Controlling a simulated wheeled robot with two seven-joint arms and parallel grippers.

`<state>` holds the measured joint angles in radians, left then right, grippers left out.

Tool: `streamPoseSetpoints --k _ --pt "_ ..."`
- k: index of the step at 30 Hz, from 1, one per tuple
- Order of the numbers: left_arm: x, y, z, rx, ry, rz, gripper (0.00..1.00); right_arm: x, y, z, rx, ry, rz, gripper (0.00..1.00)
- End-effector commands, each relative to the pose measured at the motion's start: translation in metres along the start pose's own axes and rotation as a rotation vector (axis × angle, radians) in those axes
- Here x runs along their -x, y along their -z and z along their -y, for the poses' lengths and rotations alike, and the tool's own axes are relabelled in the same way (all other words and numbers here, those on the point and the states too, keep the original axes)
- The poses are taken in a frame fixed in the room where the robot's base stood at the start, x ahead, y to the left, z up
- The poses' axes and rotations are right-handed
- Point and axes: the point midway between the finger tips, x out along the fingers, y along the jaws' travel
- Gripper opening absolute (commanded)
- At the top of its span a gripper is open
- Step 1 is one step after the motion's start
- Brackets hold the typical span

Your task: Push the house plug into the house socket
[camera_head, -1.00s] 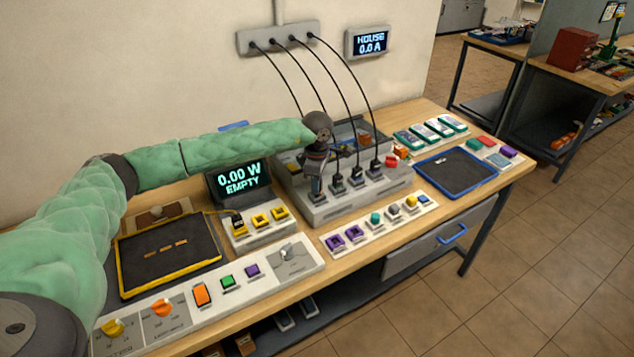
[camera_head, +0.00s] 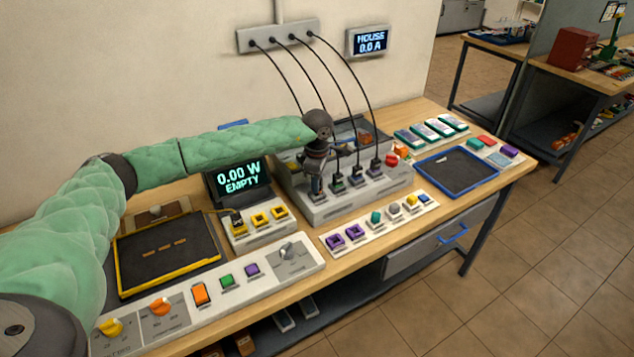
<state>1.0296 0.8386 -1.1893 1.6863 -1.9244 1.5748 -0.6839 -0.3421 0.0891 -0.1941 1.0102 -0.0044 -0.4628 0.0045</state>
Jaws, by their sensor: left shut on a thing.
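My left gripper (camera_head: 317,184) points down at the left end of the grey socket block (camera_head: 318,213). It is shut on a dark plug, taken as the house plug, which the fingers mostly hide. The plug is at or just over the leftmost socket; I cannot tell how deep it sits. Three other black plugs stand upright in a row to its right, the nearest one (camera_head: 338,181) close beside the gripper. Black cables run from the row up to the grey wall strip (camera_head: 278,37). My right gripper is not in view.
A screen (camera_head: 239,178) reading 0.00 W EMPTY stands left of the block. A strip of purple and coloured pieces (camera_head: 379,225) lies in front. A blue-rimmed tray (camera_head: 457,191) is at the right. The cables hang close beside my left wrist.

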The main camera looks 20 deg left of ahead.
Motion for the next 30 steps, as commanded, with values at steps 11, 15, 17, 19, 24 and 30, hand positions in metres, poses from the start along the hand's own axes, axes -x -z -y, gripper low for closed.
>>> streamPoseSetpoints --k 11,15,17,19,24,30 --pt "-0.0004 0.0000 -0.0001 0.000 0.000 0.000 0.00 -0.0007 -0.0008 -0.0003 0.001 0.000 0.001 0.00" --pt "-0.0011 0.0000 -0.0002 0.000 0.000 0.000 0.00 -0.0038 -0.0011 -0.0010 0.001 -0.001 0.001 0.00" --pt "-0.0013 0.0001 -0.0002 0.000 0.000 0.000 0.00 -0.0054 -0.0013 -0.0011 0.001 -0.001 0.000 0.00" --pt "-0.0012 0.0001 -0.0003 0.000 0.000 0.000 0.00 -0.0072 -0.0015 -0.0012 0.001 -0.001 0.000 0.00" --pt "-0.0004 0.0001 -0.0003 0.000 0.000 0.000 0.00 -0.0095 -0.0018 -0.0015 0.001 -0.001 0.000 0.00" --pt "0.0002 0.0001 -0.0003 0.000 0.000 0.000 0.00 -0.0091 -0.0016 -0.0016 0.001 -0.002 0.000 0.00"
